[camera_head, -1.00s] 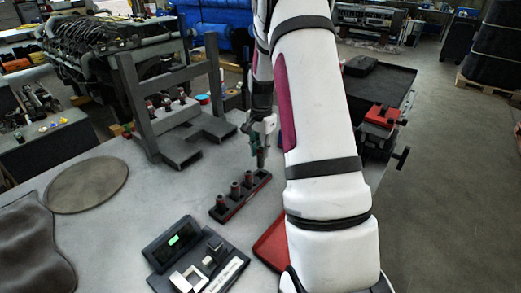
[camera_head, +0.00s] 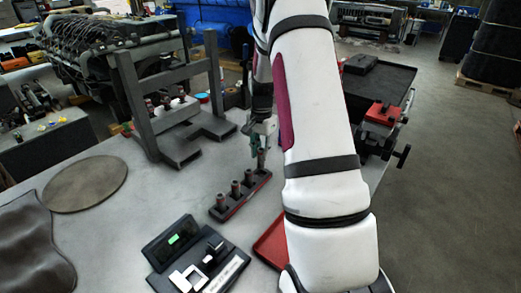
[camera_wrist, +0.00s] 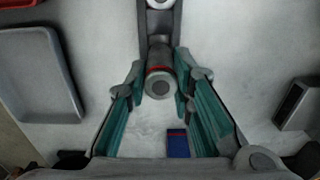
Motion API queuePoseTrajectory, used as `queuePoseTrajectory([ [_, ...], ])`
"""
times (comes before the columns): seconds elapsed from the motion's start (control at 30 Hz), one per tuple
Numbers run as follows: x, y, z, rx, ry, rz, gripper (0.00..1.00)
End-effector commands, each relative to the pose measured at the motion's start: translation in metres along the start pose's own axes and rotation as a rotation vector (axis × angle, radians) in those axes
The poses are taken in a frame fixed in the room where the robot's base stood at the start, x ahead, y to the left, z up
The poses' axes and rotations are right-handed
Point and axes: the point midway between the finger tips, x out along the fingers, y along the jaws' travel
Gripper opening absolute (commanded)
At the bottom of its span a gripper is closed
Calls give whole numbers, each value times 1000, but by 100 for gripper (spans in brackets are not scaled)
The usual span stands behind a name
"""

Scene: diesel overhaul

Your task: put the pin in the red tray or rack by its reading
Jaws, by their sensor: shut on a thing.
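My gripper (camera_head: 259,143) is over the far end of a dark rack with red edging (camera_head: 229,212), on the grey bench. In the wrist view, the fingers (camera_wrist: 161,85) are shut on a grey pin with a red band (camera_wrist: 160,84). Whether its lower end is still seated in the rack is unclear. Several similar pins (camera_head: 236,189) stand upright in the rack. A red tray (camera_head: 268,246) lies nearer, partly hidden by my arm. A measuring device with a lit green display (camera_head: 174,239) stands to its left; the reading is too small to read.
A grey metal stand (camera_head: 133,95) rises behind and left of the rack. A round mat (camera_head: 87,185) lies at left. A red item (camera_head: 383,114) sits at right beyond my arm. A blue block (camera_wrist: 178,143) shows in the wrist view. Bench left of the rack is clear.

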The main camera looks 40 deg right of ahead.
Motion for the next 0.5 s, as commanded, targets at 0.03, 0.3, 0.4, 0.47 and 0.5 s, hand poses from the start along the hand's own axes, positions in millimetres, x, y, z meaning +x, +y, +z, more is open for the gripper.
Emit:
queuePoseTrajectory([
  [0.03, 0, 0, 0, 0, 1, -1, 0],
  [0.3, 0, 0, 0, 0, 1, -1, 0],
  [0.4, 1, 0, 0, 0, 1, -1, 0],
  [0.47, 2, 0, 0, 0, 1, -1, 0],
  [0.5, 4, -1, 0, 0, 1, -1, 0],
])
